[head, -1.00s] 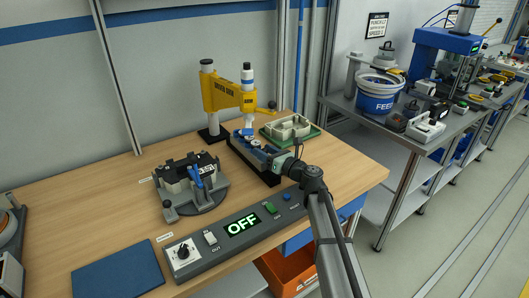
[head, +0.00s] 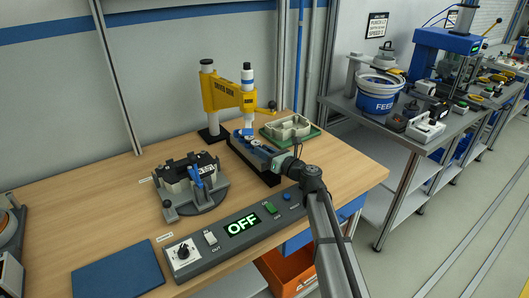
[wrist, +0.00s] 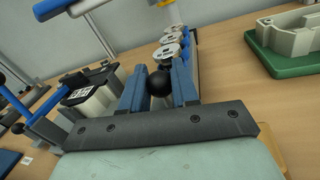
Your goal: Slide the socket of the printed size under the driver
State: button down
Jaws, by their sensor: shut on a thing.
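The yellow driver arm (head: 229,95) stands at the back of the bench, its white and blue spindle (head: 248,98) pointing down. Under it lies a long black slide base (head: 266,176). Several round, silver-topped sockets (wrist: 170,50) sit in a row on the slide in the wrist view. My gripper (wrist: 158,80) is shut with its blue fingers on a black ball knob (wrist: 158,84) at the near end of the slide. Socket sizes are not readable.
A clamp fixture (head: 195,195) holding a black-topped block with a white label stands left; its print is unclear. A control box (head: 225,238) reads OFF in front. A pale housing on a green tray (head: 290,130) stands right of the slide. A blue mat (head: 118,268) lies front left.

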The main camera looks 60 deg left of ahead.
aim_at(257, 143)
jog(key=a, duration=0.5)
dwell(0.3)
jog(key=c, duration=0.9)
grip_release()
jog(key=shift+d, duration=0.15)
jog(key=w+d, duration=0.2)
jog(key=d, duration=1.1)
jog(key=shift+w, duration=0.35)
jog(key=shift+d, duration=0.1)
